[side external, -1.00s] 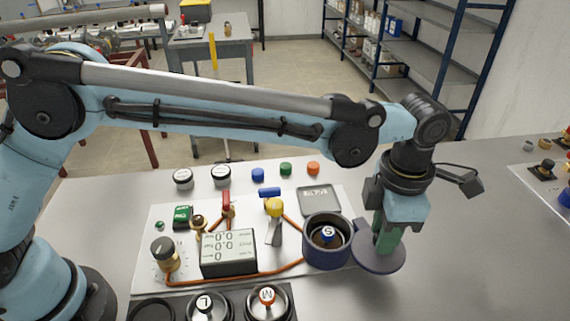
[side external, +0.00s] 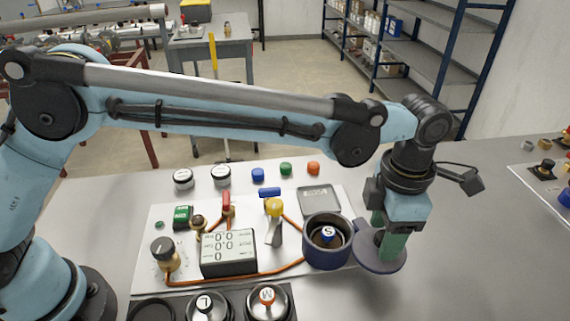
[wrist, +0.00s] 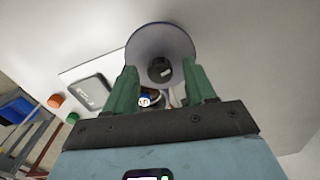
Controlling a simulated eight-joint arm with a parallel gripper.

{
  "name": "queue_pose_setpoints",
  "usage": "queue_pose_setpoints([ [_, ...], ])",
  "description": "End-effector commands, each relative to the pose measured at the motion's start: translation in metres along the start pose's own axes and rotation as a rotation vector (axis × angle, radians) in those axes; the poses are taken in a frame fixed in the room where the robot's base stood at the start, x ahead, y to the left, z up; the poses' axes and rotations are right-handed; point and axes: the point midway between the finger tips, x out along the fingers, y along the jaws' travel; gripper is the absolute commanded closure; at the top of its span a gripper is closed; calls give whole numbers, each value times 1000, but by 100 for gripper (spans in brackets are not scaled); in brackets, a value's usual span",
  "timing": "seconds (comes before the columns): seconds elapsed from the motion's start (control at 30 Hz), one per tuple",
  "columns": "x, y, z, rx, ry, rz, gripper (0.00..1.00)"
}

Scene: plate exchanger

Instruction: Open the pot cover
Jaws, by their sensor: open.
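The dark blue pot (side external: 327,256) stands at the right end of the white board. Its top is uncovered and a blue knob marked S (side external: 328,234) shows inside. The round dark cover (side external: 367,262) is level beside the pot, to its right, seemingly against the pot's side. In the wrist view, the cover (wrist: 143,42) lies beyond the fingers, with its dark knob (wrist: 160,70) between them. My gripper (side external: 385,243) is open over the cover, its green fingers apart on either side of the knob. In the wrist view, my gripper (wrist: 160,76) hides most of the pot.
Left of the pot are a yellow-topped lever (side external: 274,208), a display box (side external: 228,252) and an orange tube. A grey pad (side external: 319,201) lies behind the pot. Pots marked L (side external: 207,303) and M (side external: 267,298) stand in front. The table right of the cover is clear.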

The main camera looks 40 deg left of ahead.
Motion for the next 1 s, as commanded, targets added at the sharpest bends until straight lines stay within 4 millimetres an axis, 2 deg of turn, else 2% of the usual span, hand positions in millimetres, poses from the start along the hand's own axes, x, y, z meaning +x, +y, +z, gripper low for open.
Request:
queue_pose_setpoints([
  [0.17, -8, 0, 0, 0, 0, 0, 45],
  [0.27, -21, 0, 0, 0, 0, 0, 45],
  [0.7, -97, 0, 0, 0, 0, 0, 45],
  [1.0, -119, 0, 0, 0, 0, 0, 45],
])
